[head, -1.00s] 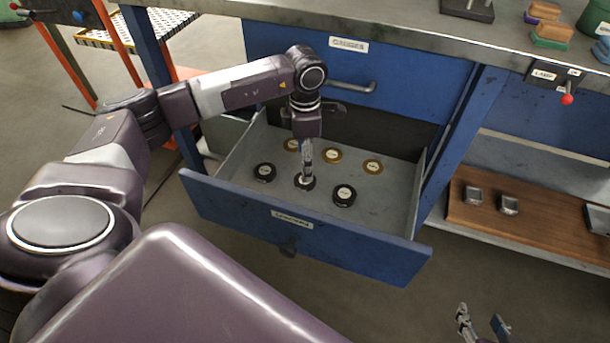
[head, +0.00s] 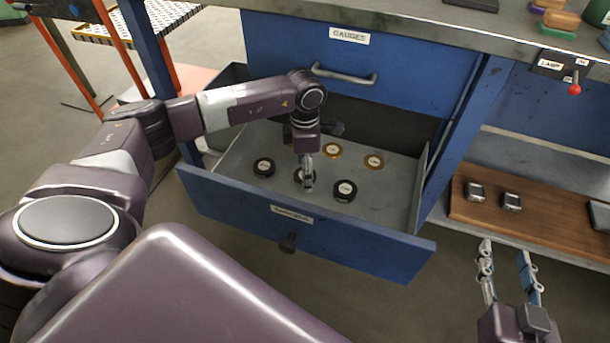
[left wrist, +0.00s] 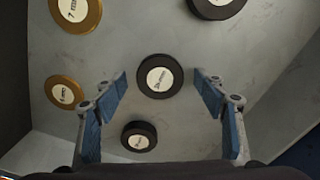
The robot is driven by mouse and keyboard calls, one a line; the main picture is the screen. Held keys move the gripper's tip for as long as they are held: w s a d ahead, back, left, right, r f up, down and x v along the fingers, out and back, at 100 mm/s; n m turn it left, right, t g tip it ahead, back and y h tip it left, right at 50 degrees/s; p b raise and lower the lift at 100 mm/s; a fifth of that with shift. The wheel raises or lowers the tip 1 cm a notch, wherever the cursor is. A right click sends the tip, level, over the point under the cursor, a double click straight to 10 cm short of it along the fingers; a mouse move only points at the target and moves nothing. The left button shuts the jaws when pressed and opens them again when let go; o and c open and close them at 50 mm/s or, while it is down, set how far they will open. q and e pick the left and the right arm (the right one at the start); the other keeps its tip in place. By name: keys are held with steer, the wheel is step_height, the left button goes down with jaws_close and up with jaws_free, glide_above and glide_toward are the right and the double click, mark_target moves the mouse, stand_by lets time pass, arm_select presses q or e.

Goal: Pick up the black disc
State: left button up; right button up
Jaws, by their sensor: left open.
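The drawer (head: 325,243) stands open, with three black discs and gold discs lying flat on its grey floor. One black disc (head: 264,168) lies left, one (head: 344,191) right, and a middle one (head: 298,177) is partly hidden by my left gripper (head: 307,183). In the left wrist view, a black disc (left wrist: 160,93) with a pale label shows centred between the spread, empty blue fingers, not gripped. Whether the fingertips reach down beside it is unclear. My right gripper (head: 506,252) is open and empty, outside the drawer at lower right.
Gold discs (head: 374,162) lie at the drawer's back; my left arm hides part of that area. The drawer walls surround the discs. A closed drawer marked GAUGES (head: 349,37) is above. A wooden board (head: 535,221) with metal pieces lies on a shelf at right.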

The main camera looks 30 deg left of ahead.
arm_select(q)
steer(key=c, duration=1.6)
steer(key=shift+r, duration=0.15)
